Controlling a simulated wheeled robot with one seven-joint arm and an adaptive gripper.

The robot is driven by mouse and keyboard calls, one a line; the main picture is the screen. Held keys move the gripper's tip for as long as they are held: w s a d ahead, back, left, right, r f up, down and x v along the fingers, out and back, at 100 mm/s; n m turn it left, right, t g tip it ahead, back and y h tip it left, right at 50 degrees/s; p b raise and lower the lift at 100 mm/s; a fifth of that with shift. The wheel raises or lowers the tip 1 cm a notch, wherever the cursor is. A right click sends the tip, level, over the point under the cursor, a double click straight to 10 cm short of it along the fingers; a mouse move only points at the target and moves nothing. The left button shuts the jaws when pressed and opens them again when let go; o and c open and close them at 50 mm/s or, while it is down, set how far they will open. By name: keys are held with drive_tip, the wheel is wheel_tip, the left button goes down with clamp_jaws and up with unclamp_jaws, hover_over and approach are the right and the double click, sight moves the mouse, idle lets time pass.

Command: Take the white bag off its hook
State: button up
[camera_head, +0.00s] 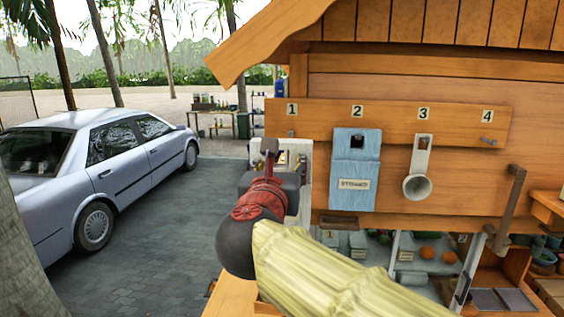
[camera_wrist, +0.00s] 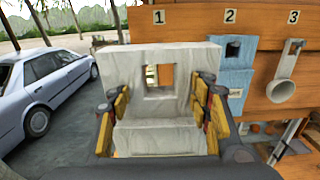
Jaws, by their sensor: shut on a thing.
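The white bag (camera_head: 305,150) is upright in front of the wall, below the number 1 label, partly hidden behind my gripper (camera_head: 270,152). In the wrist view the white bag (camera_wrist: 190,62) fills the space between the fingers of my gripper (camera_wrist: 163,112), which is shut on its sides. A square opening shows near the bag's top. The hook under number 1 (camera_head: 291,133) shows above the bag's top edge in the head view, not through the opening. The bag looks clear of it, though the depth between them is hard to judge.
A blue bag (camera_head: 356,180) hangs at number 2 and a white scoop (camera_head: 418,170) at number 3. The hook at number 4 (camera_head: 488,141) is bare. Shelves with goods lie below the wooden board (camera_head: 450,118). A silver car (camera_head: 95,165) stands left on open paving.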

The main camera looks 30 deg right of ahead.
drive_tip(key=b+v, duration=0.2)
drive_tip(key=v, duration=0.5)
drive_tip(key=shift+s+a, duration=0.15)
drive_tip(key=shift+s, duration=0.15)
idle(0.8)
drive_tip(key=shift+r+b, duration=0.1)
drive_tip(key=shift+b, duration=0.2)
drive_tip(key=shift+b+v, duration=1.15)
drive_tip(key=shift+v, duration=1.35)
